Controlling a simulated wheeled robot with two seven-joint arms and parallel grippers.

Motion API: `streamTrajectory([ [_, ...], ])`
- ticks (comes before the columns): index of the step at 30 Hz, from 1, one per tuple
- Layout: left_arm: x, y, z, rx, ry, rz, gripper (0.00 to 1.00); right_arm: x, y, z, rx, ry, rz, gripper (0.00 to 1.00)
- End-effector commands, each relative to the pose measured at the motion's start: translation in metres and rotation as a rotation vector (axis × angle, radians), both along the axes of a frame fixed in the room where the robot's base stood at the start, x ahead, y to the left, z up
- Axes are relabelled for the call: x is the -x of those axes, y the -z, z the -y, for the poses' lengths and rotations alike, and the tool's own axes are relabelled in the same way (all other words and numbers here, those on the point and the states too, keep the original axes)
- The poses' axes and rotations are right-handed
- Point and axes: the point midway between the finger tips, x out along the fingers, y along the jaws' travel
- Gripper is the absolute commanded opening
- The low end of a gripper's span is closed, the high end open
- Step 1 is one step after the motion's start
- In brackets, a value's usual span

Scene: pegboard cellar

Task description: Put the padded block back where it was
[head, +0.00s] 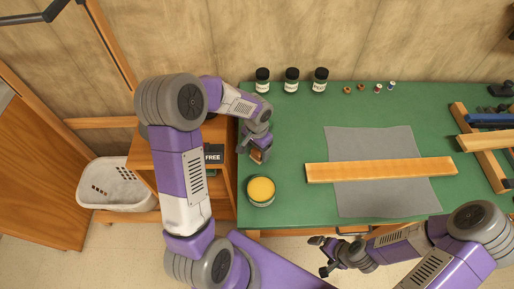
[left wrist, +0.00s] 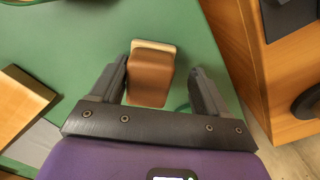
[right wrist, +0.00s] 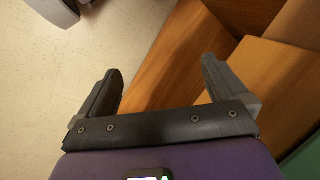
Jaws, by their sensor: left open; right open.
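The padded block (head: 257,156), brown with a paler tan layer, is on the green table near its left edge. In the left wrist view the block (left wrist: 150,78) lies between the fingers of my left gripper (left wrist: 157,72), which is open with a gap visible on the right side. In the head view my left gripper (head: 256,149) partly covers the block. My right gripper (head: 322,257) is open and empty, low in front of the table's front edge; the right wrist view shows it (right wrist: 162,72) over floor and wooden furniture.
A tin with a yellow top (head: 261,190) stands close to the block. A long wooden board (head: 380,170) lies across a grey mat (head: 370,205). Several dark jars (head: 291,80) and small spools (head: 378,88) stand at the back.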

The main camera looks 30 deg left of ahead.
Motion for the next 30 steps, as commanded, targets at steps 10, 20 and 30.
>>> streamTrajectory([
  [10,0.0,-0.043,0.0,0.0,0.0,0.003,0.76,0.0,-0.015,0.0,0.0,0.0,0.0,1.0],
  [20,0.0,-0.108,0.0,-0.001,0.0,0.002,0.76,0.0,-0.03,0.0,0.0,0.0,0.0,1.0],
  [30,0.0,-0.124,0.0,0.001,0.001,-0.002,0.76,0.0,-0.033,0.0,0.0,0.0,0.0,1.0],
])
